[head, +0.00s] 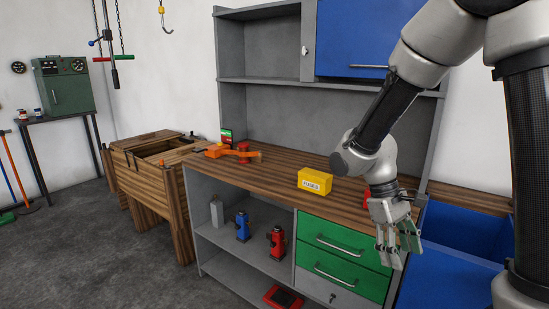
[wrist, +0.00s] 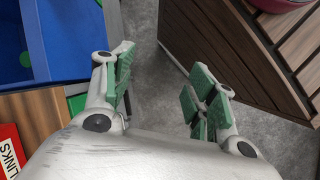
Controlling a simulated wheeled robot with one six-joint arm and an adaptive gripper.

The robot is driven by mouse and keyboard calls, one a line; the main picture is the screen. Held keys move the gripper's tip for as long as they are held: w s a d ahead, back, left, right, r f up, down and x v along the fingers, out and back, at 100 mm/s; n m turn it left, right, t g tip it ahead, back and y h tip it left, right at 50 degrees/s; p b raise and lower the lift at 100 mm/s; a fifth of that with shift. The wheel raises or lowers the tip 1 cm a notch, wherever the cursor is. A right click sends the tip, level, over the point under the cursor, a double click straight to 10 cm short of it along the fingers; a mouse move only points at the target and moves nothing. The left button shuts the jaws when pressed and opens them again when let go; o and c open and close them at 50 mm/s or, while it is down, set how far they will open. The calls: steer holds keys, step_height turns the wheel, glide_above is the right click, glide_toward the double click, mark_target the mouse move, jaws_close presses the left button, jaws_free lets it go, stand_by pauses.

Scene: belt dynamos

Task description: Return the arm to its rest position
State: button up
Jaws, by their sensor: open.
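My gripper (head: 398,254) hangs at the right end of the workbench, in front of the green drawers' right edge, with its fingers pointing down. In the wrist view my gripper (wrist: 160,75) shows its green-padded fingers spread apart, with nothing between them. Grey floor lies below the gap. My arm reaches in from the upper right of the head view and bends down to the wrist.
The workbench top (head: 275,168) bears a yellow FUSES box (head: 314,181) and an orange tool (head: 230,151). A red box (wrist: 10,150) lettered LINKS is near my wrist. Blue bins (head: 455,222) stand right. Green drawers (head: 342,245) are shut. Floor at left is open.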

steer(key=s+d+r+m+t+y, duration=0.1)
steer(key=s+d+r+m+t, duration=0.2)
steer(key=r, duration=0.5)
steer(key=s+d+r+m+t+y, duration=0.2)
steer(key=s+d+r+m+t, duration=0.1)
steer(key=r, duration=0.5)
steer(key=s+d+t, duration=0.1)
steer(key=s+t, duration=0.1)
steer(key=s, duration=0.1)
steer(key=shift+s+d+r, duration=0.2)
steer(key=shift+s+r, duration=0.1)
